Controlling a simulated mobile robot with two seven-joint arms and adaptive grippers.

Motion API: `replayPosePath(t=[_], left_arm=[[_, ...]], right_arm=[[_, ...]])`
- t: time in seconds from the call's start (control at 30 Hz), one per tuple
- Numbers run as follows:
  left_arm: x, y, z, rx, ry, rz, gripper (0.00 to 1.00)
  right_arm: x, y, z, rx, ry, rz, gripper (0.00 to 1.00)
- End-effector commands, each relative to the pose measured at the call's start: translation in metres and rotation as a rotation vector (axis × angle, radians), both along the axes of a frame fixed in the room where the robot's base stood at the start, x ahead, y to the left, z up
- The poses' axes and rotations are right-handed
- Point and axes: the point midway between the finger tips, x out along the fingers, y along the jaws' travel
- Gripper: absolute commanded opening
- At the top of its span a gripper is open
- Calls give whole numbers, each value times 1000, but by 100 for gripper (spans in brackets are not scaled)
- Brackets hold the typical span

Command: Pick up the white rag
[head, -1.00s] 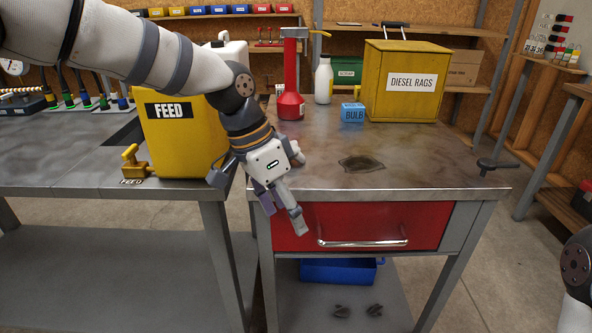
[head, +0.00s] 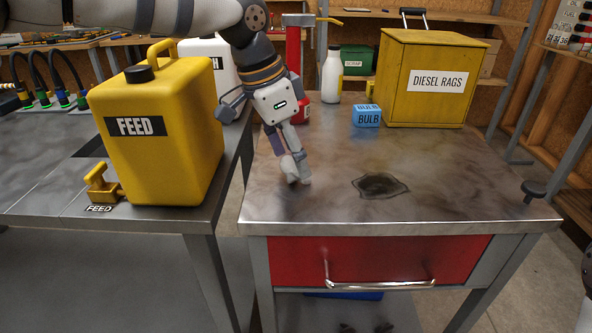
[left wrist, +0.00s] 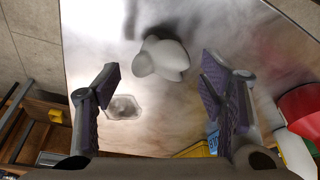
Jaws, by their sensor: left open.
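A white rag (head: 289,170), crumpled, lies on the metal top of the workbench near its left side, partly hidden behind my left gripper's fingers in the head view. My left gripper (head: 287,158) points down at it from above. In the left wrist view the rag (left wrist: 162,58) shows whole as a pale lump, ahead of and between the two spread fingers (left wrist: 160,88). The left gripper is open and empty. I cannot tell whether a fingertip touches the rag. My right gripper is not in view.
A dark flat patch (head: 380,186) lies right of the rag. A blue BULB box (head: 367,117), white bottle (head: 331,78) and yellow DIESEL RAGS bin (head: 433,78) stand behind. A yellow FEED can (head: 160,135) stands on the left bench. The front right benchtop is clear.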

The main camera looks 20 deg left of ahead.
Motion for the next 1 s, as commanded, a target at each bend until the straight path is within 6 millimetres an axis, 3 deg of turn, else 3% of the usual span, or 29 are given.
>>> replayPosePath(t=[0.1,0.37,0.57,0.87,1.0], left_arm=[[3,-4,-19,0,3,-1,64],[4,-5,-21,1,-2,0,62],[4,-5,-21,1,-2,0,16],[4,-5,-21,1,-1,0,16],[5,-5,-9,1,-1,1,16]], right_arm=[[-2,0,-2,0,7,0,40],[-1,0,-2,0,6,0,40],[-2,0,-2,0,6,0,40],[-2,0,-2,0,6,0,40],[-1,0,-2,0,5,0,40]])
